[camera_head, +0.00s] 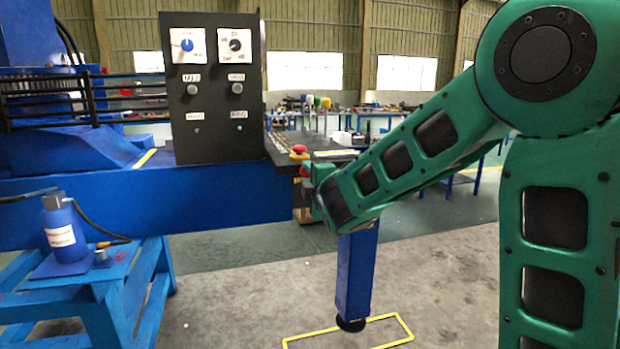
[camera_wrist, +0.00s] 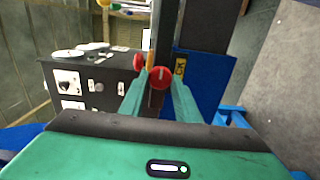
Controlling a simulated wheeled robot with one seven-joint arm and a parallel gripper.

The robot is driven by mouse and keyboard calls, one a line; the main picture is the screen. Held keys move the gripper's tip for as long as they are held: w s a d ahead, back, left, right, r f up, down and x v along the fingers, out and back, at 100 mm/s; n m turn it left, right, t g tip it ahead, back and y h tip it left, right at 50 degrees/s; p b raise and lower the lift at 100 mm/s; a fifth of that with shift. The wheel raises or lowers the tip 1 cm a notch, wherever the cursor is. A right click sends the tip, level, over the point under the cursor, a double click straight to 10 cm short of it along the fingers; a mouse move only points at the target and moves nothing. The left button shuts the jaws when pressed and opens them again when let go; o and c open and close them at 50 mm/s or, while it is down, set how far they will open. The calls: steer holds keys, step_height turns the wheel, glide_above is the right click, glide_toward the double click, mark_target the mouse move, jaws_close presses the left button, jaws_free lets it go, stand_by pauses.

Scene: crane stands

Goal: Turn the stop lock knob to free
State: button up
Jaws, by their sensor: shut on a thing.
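A round red knob (camera_wrist: 160,77) with a small pale mark on its face shows in the wrist view. My gripper (camera_wrist: 160,86) has its two green fingers on either side of this knob and is shut on it. A second red knob or button (camera_wrist: 138,62) sits just beyond, to the left. In the head view, a red part (camera_head: 305,170) shows beside my wrist at the end of the blue beam, and my fingers are mostly hidden there. I cannot read a label that names the lock positions.
A black control panel (camera_head: 215,130) carries a blue-pointer dial (camera_head: 187,45), a black dial (camera_head: 235,45) and small knobs. The blue beam (camera_head: 150,208) runs below it. A blue bottle (camera_head: 64,230) stands on a blue stand at left. The floor at front centre is open.

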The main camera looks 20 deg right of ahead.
steer(key=shift+a+f, duration=0.1)
steer(key=shift+f, duration=0.15)
stand_by(0.3)
steer(key=o, duration=1)
steer(key=shift+r, duration=0.1)
steer(key=shift+s, duration=0.1)
steer(key=s, duration=1)
steer(key=shift+s, duration=0.25)
